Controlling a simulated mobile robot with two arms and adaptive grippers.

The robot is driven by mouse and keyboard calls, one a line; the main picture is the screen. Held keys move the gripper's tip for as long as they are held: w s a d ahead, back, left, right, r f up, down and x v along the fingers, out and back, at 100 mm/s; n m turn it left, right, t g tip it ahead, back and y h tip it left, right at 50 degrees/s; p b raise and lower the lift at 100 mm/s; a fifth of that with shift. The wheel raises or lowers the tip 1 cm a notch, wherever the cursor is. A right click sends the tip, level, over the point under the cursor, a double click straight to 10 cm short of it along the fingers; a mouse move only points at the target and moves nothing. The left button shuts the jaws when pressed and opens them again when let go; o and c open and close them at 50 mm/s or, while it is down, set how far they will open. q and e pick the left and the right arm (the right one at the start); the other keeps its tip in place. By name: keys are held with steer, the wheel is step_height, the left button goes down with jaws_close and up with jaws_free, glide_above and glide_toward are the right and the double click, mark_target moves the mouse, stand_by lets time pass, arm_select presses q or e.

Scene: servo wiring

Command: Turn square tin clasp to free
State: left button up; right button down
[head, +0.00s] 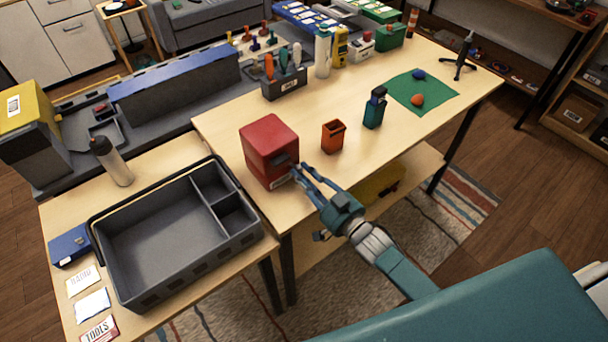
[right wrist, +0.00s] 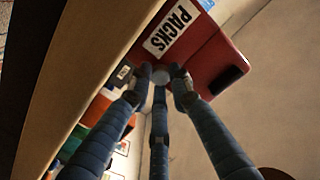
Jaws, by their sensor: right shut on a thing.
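The square tin (head: 262,150) is a red box standing on the near edge of the wooden table. In the right wrist view the tin (right wrist: 215,60) shows a white label reading PACKS and a dark rectangular patch. My right gripper (head: 298,172) reaches the tin's front side. In the right wrist view its fingers (right wrist: 159,78) are closed around a small grey rounded piece, which looks like the clasp (right wrist: 160,73). The clasp's exact turn angle cannot be told, as the fingers cover most of it. My left gripper is not in view.
An orange cup (head: 333,137) and a teal bottle (head: 375,108) stand right of the tin. A large grey crate (head: 160,235) with compartments stands on the lower table at left. A tool holder (head: 285,84) is behind. The tabletop between the tin and tool holder is clear.

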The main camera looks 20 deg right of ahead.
steer(key=n, duration=0.5)
steer(key=shift+n, duration=0.3)
steer(key=n+b, duration=0.1)
steer(key=n, duration=0.4)
steer(key=shift+r+n, duration=0.1)
steer(key=shift+n, duration=0.3)
steer(key=c, duration=1.6)
jaws_free()
steer(key=shift+a, duration=0.1)
steer(key=shift+s, duration=0.1)
steer(key=shift+s+d, duration=0.2)
steer(key=shift+s, duration=0.1)
steer(key=v, duration=1.1)
steer(key=shift+s, duration=0.1)
